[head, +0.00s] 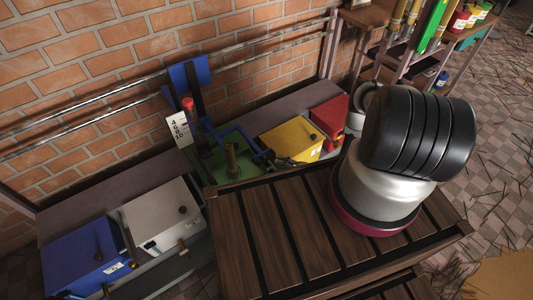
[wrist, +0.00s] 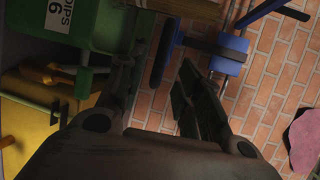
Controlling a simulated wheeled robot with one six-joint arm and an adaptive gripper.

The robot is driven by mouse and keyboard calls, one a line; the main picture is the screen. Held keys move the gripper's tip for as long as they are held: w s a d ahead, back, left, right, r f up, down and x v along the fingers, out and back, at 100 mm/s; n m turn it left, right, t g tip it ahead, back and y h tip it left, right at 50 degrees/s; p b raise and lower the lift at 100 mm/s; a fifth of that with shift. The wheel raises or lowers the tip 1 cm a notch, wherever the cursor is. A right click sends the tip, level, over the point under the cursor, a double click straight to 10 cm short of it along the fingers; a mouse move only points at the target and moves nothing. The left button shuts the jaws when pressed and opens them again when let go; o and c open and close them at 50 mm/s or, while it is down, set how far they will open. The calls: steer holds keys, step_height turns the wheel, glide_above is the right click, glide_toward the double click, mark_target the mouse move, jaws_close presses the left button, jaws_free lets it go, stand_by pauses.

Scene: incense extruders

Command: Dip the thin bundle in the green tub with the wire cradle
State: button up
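The green tub (wrist: 100,25) shows at the top left of the wrist view, with a white label (wrist: 57,18) reading "DIPS 6". In the head view a green unit (head: 215,165) with blue bars stands mid-bench; a brown upright cylinder (head: 231,158) is at it, and I cannot tell whether that is a bundle. My gripper (wrist: 157,75) is open, its dark fingers apart beside the tub. A dark rounded bar (wrist: 162,55) shows between the fingers, next to a blue frame (wrist: 228,52); no contact is clear. The thin bundle and the wire cradle cannot be made out. My gripper is hidden in the head view.
On the bench by the brick wall stand a blue box (head: 85,250), a pale grey box (head: 163,215), a yellow box (head: 292,140) and a red box (head: 331,115). A red knob (head: 187,103) rises mid-bench. A shelf (head: 400,60) stands at the back right.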

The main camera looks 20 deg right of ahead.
mark_target(267, 159)
steer(key=x, duration=0.8)
steer(key=shift+w+a, duration=0.1)
jaws_close()
